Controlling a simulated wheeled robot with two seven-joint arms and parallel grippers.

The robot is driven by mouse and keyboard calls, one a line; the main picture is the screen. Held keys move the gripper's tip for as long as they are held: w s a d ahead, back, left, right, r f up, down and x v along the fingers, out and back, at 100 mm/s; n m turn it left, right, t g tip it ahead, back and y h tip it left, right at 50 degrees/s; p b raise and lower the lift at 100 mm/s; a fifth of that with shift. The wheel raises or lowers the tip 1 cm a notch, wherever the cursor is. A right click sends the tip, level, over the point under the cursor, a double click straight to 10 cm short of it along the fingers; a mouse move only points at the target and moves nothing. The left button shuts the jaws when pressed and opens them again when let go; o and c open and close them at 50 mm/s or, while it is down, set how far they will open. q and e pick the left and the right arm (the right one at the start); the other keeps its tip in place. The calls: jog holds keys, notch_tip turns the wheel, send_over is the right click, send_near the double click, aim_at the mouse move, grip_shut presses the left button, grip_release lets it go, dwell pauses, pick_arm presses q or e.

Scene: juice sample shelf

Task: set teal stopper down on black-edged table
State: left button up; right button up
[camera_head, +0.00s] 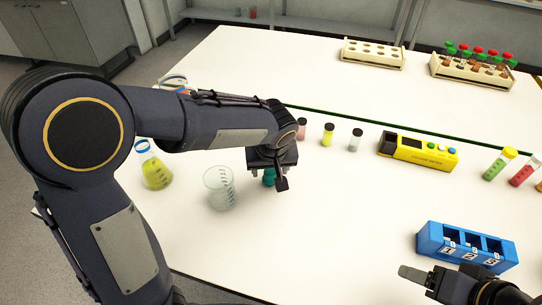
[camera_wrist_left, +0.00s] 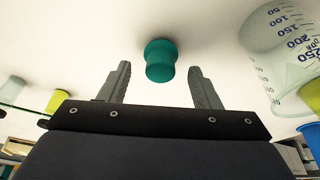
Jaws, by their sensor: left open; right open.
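The teal stopper (camera_wrist_left: 160,60) stands on the white table, between and just beyond the fingertips of my left gripper (camera_wrist_left: 160,72), with a gap on each side. My left gripper is open. In the head view the teal stopper (camera_head: 269,177) shows partly behind my left gripper (camera_head: 268,182), next to an empty beaker (camera_head: 219,188). The white table (camera_head: 330,220) has a dark edge at its front. My right gripper (camera_head: 420,278) is open and empty at the lower right; only part of it shows.
A flask of yellow liquid (camera_head: 155,172) stands left of the beaker. Small capped vials (camera_head: 328,133) stand behind my left gripper. A yellow device (camera_head: 418,150), a blue numbered rack (camera_head: 466,247) and test-tube racks (camera_head: 373,54) are to the right and back. The middle front is clear.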

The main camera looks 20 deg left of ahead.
pick_arm(q)
jog(key=v, duration=1)
jog(key=s+a+f+m+t+h, duration=0.1)
jog(key=s+a, duration=0.3)
jog(key=s, duration=0.5)
jog(key=s+a+f+m+t+h, duration=0.1)
jog(key=s+a+f+h, duration=0.2)
jog(key=s, duration=0.7)
jog(key=shift+a+m+h, duration=0.3)
jog(key=shift+a+h, duration=0.2)
jog(key=shift+a, duration=0.35)
jog(key=shift+a+t, duration=0.1)
jog(key=shift+t, duration=0.2)
